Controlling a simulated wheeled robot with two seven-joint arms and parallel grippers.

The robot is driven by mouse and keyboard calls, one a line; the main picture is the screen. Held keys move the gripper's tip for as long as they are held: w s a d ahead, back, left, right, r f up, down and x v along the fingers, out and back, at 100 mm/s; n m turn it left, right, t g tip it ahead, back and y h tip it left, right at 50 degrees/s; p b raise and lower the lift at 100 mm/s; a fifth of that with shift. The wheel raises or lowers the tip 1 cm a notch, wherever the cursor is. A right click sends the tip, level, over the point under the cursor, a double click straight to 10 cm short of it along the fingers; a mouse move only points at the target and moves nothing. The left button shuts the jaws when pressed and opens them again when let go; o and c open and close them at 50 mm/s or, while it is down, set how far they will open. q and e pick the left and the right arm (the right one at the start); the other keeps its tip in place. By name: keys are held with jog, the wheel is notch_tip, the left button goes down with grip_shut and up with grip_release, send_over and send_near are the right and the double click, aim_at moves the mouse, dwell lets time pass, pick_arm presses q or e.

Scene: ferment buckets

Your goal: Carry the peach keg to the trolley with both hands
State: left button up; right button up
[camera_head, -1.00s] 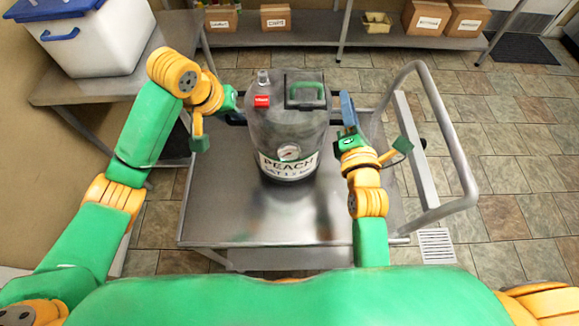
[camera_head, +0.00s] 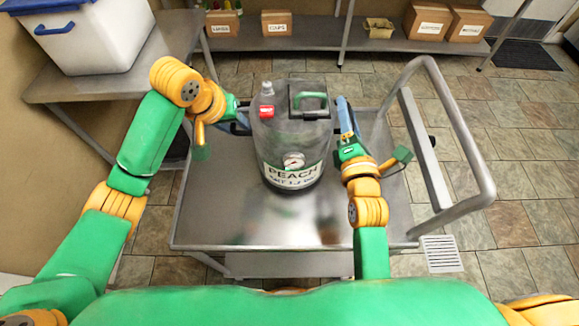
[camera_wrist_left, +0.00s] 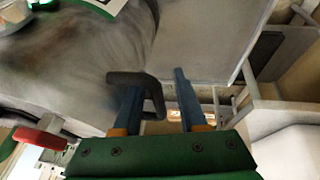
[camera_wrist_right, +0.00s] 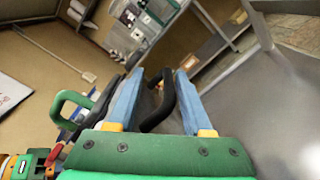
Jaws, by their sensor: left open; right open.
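The peach keg (camera_head: 290,135), a grey metal drum with a PEACH label, a gauge, a red tag and a green top handle, stands upright on the steel trolley (camera_head: 215,215). My left gripper (camera_head: 241,122) is open at the keg's left side; in the left wrist view the black side handle (camera_wrist_left: 153,88) lies at its left finger, overlapping it. My right gripper (camera_head: 345,117) is open at the keg's right side; in the right wrist view the other black side handle (camera_wrist_right: 163,105) lies between its spread fingers. Whether the fingers touch the handles cannot be told.
The trolley's push rail (camera_head: 455,130) rises on the right. A side table (camera_head: 120,88) with a white and blue bin (camera_head: 85,40) stands at the left. A rear shelf (camera_head: 300,43) carries cardboard boxes (camera_head: 430,20).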

pick_arm(q)
jog(key=v, duration=0.8)
pick_arm(e)
jog(key=s, duration=0.8)
pick_arm(q)
jog(key=shift+s+f, duration=0.1)
pick_arm(e)
jog(key=shift+s, duration=0.15)
